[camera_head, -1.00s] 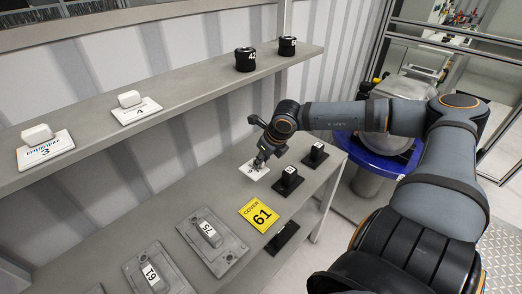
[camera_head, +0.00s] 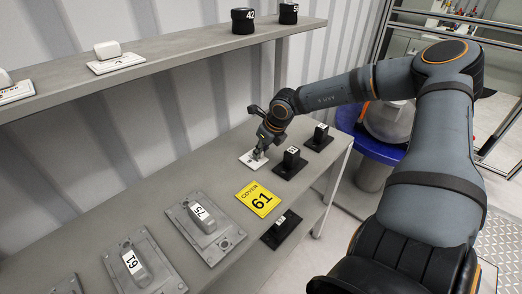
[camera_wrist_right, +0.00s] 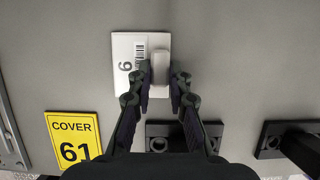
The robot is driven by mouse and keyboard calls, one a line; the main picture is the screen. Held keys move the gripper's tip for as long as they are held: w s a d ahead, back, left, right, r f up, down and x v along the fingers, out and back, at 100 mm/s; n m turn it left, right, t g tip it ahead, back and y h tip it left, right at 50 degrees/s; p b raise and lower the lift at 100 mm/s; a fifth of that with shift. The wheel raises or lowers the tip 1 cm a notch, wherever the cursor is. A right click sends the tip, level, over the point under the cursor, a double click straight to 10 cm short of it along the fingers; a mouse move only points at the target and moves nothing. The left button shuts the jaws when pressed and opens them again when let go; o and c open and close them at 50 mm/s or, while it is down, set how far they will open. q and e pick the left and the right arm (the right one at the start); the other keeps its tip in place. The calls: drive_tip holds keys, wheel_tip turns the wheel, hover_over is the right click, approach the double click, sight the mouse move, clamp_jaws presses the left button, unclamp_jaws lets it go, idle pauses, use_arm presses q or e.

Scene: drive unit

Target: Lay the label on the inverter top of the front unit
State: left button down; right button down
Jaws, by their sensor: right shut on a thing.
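A white label plate (camera_head: 248,160) with a white block-shaped grip lies at the far end of the grey lower shelf in the head view. In the wrist view the label (camera_wrist_right: 125,78) shows a barcode and a single digit, a 6 or a 9. My right gripper (camera_head: 261,151) reaches down over it. In the wrist view the right gripper (camera_wrist_right: 160,88) is shut on the label's grip (camera_wrist_right: 160,68), one finger on each side. The plate looks flat on or very near the shelf. My left gripper is not in view. I cannot make out the front unit's inverter top.
A yellow COVER 61 sign (camera_head: 259,199) and grey housings, one marked 75 (camera_head: 205,233), lie nearer on the lower shelf (camera_head: 170,190). Black blocks on bases (camera_head: 291,162) stand right of the label. Another white label (camera_head: 115,63) and black cylinders (camera_head: 243,20) are on the upper shelf.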

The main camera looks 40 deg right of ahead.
sight(263, 159)
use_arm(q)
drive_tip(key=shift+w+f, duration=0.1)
use_arm(e)
drive_tip(key=shift+f, duration=0.1)
drive_tip(key=c, duration=1.3)
unclamp_jaws()
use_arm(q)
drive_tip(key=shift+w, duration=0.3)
use_arm(e)
drive_tip(key=shift+o, duration=0.2)
drive_tip(key=p+v, duration=0.1)
drive_tip(key=v, duration=0.1)
drive_tip(key=p+v, duration=0.1)
drive_tip(key=shift+w+a+r, duration=0.1)
drive_tip(key=shift+r, duration=0.3)
use_arm(q)
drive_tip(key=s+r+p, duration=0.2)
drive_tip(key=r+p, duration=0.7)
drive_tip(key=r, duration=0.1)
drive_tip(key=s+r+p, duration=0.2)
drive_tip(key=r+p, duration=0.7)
drive_tip(key=p, duration=0.1)
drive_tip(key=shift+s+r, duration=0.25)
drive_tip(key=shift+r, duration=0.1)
use_arm(e)
drive_tip(key=v, duration=0.8)
drive_tip(key=shift+s+r, duration=0.2)
drive_tip(key=shift+s, duration=0.1)
